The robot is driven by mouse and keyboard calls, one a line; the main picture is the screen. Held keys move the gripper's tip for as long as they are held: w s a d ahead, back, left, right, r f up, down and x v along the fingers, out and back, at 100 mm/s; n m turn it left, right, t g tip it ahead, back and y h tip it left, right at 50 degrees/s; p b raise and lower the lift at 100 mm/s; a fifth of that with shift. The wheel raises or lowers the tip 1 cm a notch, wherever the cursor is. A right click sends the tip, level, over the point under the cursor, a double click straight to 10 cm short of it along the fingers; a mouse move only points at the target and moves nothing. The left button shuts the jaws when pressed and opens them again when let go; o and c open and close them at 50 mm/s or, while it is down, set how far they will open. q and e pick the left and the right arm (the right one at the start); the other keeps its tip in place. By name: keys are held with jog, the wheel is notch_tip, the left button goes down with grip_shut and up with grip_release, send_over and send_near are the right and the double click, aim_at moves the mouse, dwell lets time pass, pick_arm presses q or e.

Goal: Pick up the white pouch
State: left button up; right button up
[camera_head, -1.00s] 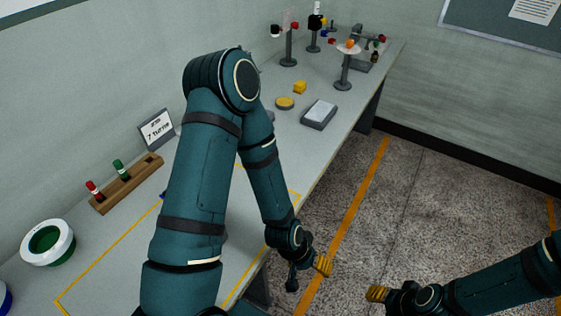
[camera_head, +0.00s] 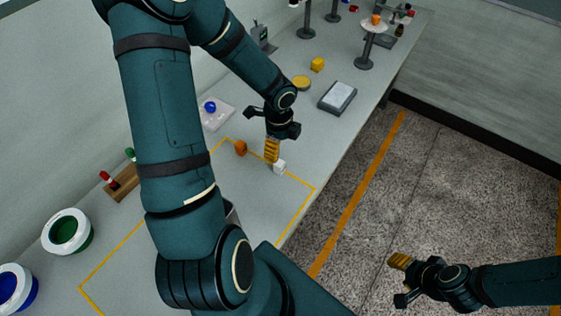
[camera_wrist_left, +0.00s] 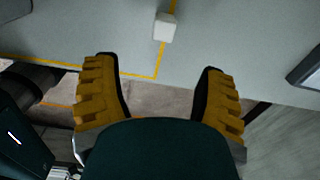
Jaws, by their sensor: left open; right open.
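The white pouch (camera_head: 280,167) is a small white block-like item on the grey table, on or beside the yellow outline near the table's front edge. It also shows in the left wrist view (camera_wrist_left: 164,27), at the top centre, beyond my fingertips. My left gripper (camera_head: 271,152) points down close beside the pouch in the head view. In the left wrist view (camera_wrist_left: 160,66) its two yellow-padded fingers are wide apart with nothing between them. My right gripper (camera_head: 401,278) is open and empty over the floor, away from the table.
An orange item (camera_head: 240,148) lies left of the pouch. A blue ball (camera_head: 210,107) sits on a pale plate behind it. A grey scale-like box (camera_head: 338,97), a yellow disc (camera_head: 301,83) and a yellow cube (camera_head: 317,64) stand farther along the table.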

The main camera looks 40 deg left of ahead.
aim_at(279, 168)
pick_arm(q)
jog(key=shift+m, duration=0.3)
jog(key=f, duration=0.2)
jog(key=f+b, duration=0.1)
jog(key=f, duration=0.1)
jog(key=a+f+b, duration=0.1)
jog(key=f, duration=0.2)
jog(key=shift+a, duration=0.1)
jog(key=shift+w+d+f+b, duration=0.15)
jog(key=shift+f+b, duration=0.35)
jog(key=shift+f, duration=1.1)
jog(key=shift+w+d+f+b, duration=0.1)
jog(key=shift+f+b, duration=0.4)
jog(key=shift+f, duration=1.05)
jog(key=c, duration=1)
